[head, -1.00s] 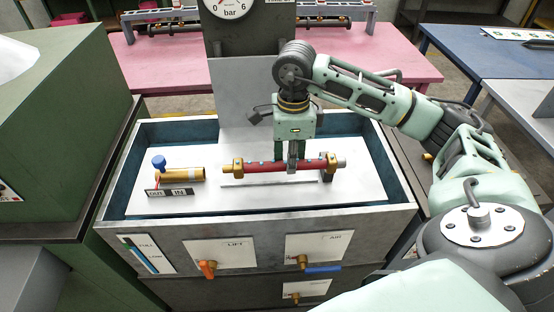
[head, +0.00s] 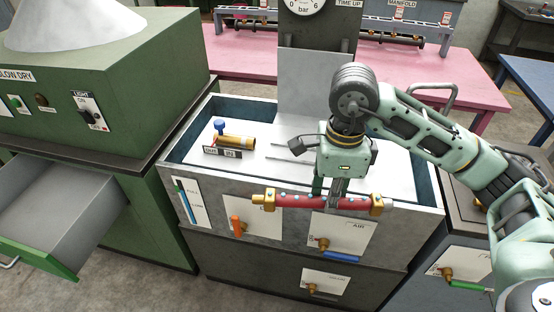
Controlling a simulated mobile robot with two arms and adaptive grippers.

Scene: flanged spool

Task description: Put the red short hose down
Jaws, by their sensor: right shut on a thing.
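The red short hose (head: 300,202) has brass-coloured collars near both ends and small blue marks along it. My right gripper (head: 335,203) is shut on it near its middle, from above. The hose is held level, in front of the front wall of the grey tank (head: 205,160) in the picture, and covers part of the labelled panels there. My left gripper is not in view.
An open drawer (head: 55,200) juts out at the left below the green cabinet (head: 120,80). Pink tables (head: 250,62) stand behind.

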